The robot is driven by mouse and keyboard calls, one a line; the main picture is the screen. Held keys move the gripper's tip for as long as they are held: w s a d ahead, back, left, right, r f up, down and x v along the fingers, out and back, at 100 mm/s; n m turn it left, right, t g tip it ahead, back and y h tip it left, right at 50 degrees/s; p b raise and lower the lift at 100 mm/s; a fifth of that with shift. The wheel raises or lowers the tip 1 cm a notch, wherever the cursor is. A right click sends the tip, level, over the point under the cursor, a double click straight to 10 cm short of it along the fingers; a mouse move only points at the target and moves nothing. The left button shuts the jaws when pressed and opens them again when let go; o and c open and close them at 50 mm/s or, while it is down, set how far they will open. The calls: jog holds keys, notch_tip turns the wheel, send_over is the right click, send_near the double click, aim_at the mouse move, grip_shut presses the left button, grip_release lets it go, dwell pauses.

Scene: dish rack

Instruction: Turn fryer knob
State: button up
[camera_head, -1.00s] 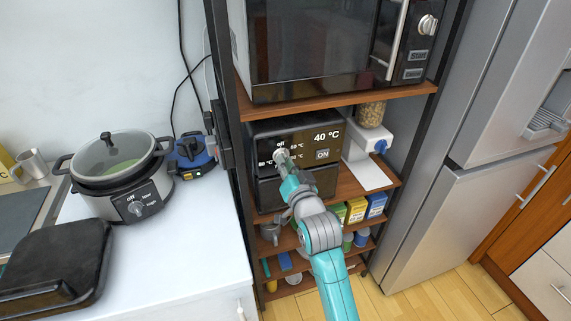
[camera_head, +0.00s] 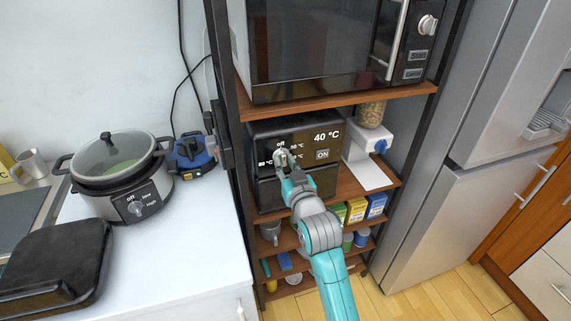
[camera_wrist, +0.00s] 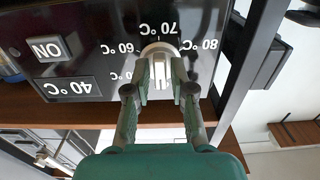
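The fryer (camera_head: 318,178) is a black box on the middle shelf, with a 40 °C readout and an ON button (camera_head: 322,155). Its pale round knob (camera_head: 281,150) is at the upper left of the front, partly hidden by my gripper (camera_head: 284,158). In the wrist view, which shows the panel upside down, the knob (camera_wrist: 160,53) has a raised bar among temperature marks near 60, 70 and 80 °C. My gripper (camera_wrist: 160,82) is open, one finger on each side of the bar. Narrow gaps seem to remain; contact is hard to judge.
A microwave (camera_head: 320,45) stands on the shelf above. A white dispenser (camera_head: 365,145) is right of the fryer. The dark shelf post (camera_head: 232,150) is close on the left. A slow cooker (camera_head: 115,180) sits on the white counter.

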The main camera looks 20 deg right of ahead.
jog(key=shift+o, duration=0.4)
jog(key=shift+s, duration=0.15)
jog(key=shift+s, duration=0.85)
jog(key=s, duration=0.6)
dwell(0.3)
dwell(0.4)
